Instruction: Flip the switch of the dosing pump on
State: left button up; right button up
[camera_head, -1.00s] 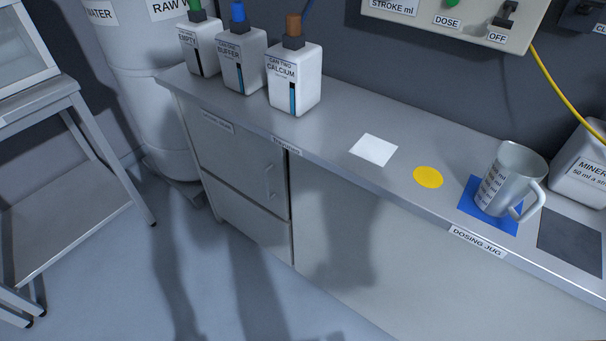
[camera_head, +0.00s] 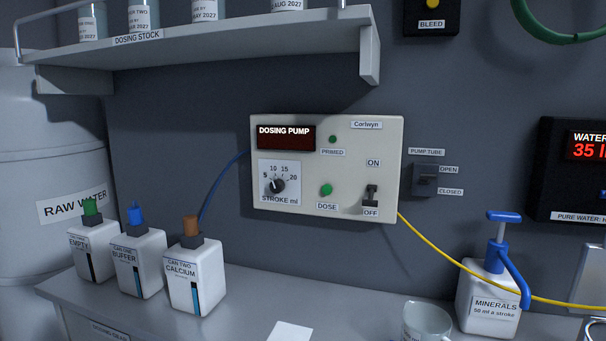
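The dosing pump (camera_head: 326,168) is a cream box on the grey back wall, above the counter. Its display is dark red and shows no digits. Its black toggle switch (camera_head: 371,195) is at the lower right of the box, between the label ON above and OFF below. I cannot clearly tell which way the lever points. A green DOSE button (camera_head: 326,190) and a STROKE ml knob (camera_head: 278,186) are left of the switch. Neither of my grippers shows in the view.
Three white cans stand at the left of the counter, among them the calcium can (camera_head: 195,276). A pump tube switch (camera_head: 424,180) is right of the pump. A minerals bottle (camera_head: 489,302) and clear jug (camera_head: 427,322) stand at the right. A shelf (camera_head: 200,50) juts out above.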

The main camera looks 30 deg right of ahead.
aim_at(370, 203)
jog(key=z, duration=1.4)
jog(key=k, duration=1.35)
jog(key=u, duration=0.6)
jog(key=i, duration=1.15)
jog(key=z, duration=0.7)
jog(key=i, duration=0.6)
jog(key=z, duration=0.7)
